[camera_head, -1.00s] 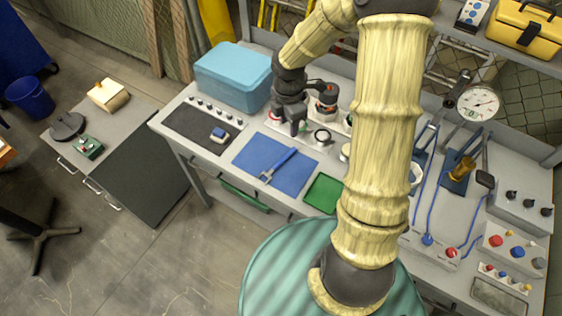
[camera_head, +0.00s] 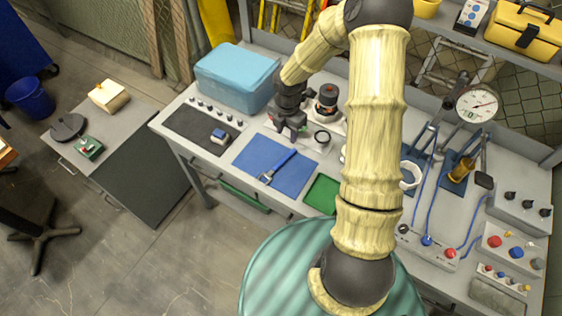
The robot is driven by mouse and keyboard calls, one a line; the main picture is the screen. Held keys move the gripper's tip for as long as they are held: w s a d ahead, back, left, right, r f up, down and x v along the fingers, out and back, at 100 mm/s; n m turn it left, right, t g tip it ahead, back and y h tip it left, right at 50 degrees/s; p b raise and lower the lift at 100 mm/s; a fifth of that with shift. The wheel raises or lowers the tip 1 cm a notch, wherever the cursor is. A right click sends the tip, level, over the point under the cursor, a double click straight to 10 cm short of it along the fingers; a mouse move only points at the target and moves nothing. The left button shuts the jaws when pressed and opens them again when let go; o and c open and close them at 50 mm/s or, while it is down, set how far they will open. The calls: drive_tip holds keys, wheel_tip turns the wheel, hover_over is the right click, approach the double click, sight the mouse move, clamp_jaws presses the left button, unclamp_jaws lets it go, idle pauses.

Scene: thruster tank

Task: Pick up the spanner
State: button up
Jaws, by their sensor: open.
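The spanner (camera_head: 279,165) has a blue handle and a grey metal head. It lies diagonally on a blue mat (camera_head: 295,180) on the workbench, its head toward the front left. My gripper (camera_head: 285,136) is open and empty, pointing down just behind the mat and beyond the handle's far end. It looks apart from the spanner; its exact height above the bench is hard to tell.
A light-blue box (camera_head: 235,80) stands behind left of my gripper. A dark mat with a small blue-and-white block (camera_head: 220,135) lies left. A green tray (camera_head: 321,194) is at the front.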

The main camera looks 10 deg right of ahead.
drive_tip(key=p, duration=0.1)
hover_over(286, 157)
wheel_tip(286, 157, down, 7)
drive_tip(key=shift+w+f, duration=0.1)
drive_tip(key=shift+f+p, duration=1.05)
drive_tip(key=shift+f, duration=1.5)
clamp_jaws()
